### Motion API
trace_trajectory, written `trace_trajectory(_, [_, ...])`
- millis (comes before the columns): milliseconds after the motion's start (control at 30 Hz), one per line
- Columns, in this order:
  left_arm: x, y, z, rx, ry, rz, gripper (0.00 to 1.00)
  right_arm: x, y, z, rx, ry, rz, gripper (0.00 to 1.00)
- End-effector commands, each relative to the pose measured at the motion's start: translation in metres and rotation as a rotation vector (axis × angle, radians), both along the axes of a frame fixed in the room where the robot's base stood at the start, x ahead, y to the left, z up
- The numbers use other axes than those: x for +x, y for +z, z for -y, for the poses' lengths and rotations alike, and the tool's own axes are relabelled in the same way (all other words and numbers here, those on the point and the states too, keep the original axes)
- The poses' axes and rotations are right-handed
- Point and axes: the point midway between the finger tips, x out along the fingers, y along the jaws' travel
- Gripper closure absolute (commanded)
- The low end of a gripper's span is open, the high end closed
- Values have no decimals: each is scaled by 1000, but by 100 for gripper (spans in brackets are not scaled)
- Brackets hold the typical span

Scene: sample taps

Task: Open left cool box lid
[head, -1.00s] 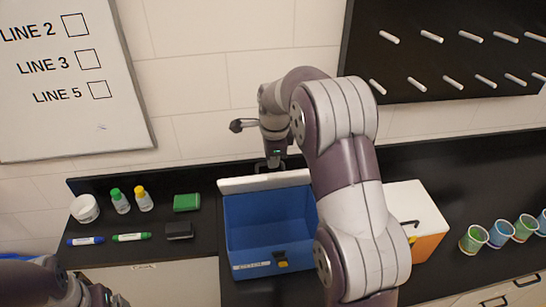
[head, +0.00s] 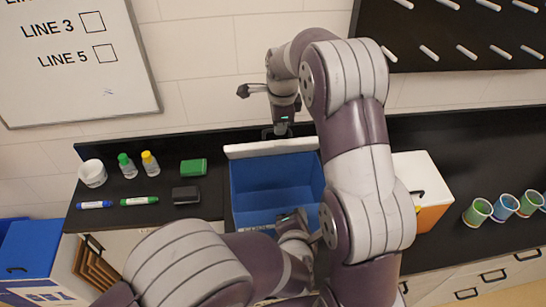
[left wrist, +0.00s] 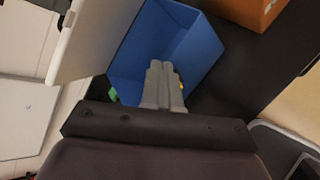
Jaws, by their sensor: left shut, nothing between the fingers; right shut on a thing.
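The blue cool box (head: 270,190) stands open on the black counter, its inside showing. Its white lid (head: 250,150) stands raised along the back edge; in the left wrist view the lid (left wrist: 95,40) is the pale panel beside the blue box (left wrist: 200,45). My right gripper (head: 281,133) is at the lid's top edge and shut on it. My left gripper (head: 292,217) is shut and empty at the box's front rim; its closed fingers (left wrist: 164,80) show against the box in the left wrist view. My left arm hides most of the box's front.
An orange box with a white lid (head: 424,172) stands right of my right arm. Several cups (head: 477,211) stand further right.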

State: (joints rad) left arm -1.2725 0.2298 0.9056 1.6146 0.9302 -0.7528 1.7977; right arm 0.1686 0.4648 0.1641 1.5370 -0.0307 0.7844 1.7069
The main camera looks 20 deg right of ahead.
Motion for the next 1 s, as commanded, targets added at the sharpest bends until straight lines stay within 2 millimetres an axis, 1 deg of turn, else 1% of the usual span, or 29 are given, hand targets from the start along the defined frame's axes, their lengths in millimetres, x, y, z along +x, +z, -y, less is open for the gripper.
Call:
trace_trajectory(33, [13, 9, -1, -166, 149, -11, 100, -1, -2, 0, -1, 1, -3, 100])
trace_trajectory(67, [22, 17, -5, -281, 246, -18, 100, -1, -2, 0, -1, 1, -3, 100])
trace_trajectory(100, [32, 29, -9, -427, 354, -22, 100, 0, -2, 0, -2, 1, -3, 100])
trace_trajectory(200, [47, 54, -19, -728, 535, -32, 100, 0, -1, 0, -2, 1, -2, 100])
trace_trajectory(300, [52, 64, -26, -899, 611, -46, 100, 0, -1, 0, -1, 1, -1, 100])
trace_trajectory(400, [54, 66, -27, -974, 635, -68, 100, 0, -1, 0, -1, 1, -1, 100])
trace_trajectory(467, [59, 65, -26, -988, 641, -77, 100, 0, -1, 0, -1, 1, -1, 100])
trace_trajectory(567, [73, 62, -22, -988, 643, -78, 100, 0, -1, 0, -1, 1, 0, 100])
trace_trajectory(800, [118, 53, -10, -987, 642, -78, 100, 0, -1, 0, -1, 1, 0, 100])
trace_trajectory(900, [132, 50, -6, -986, 641, -79, 100, 0, -1, 0, -1, 1, -1, 100])
trace_trajectory(1000, [142, 48, -3, -985, 639, -79, 100, 0, -1, 0, -1, 1, -1, 100])
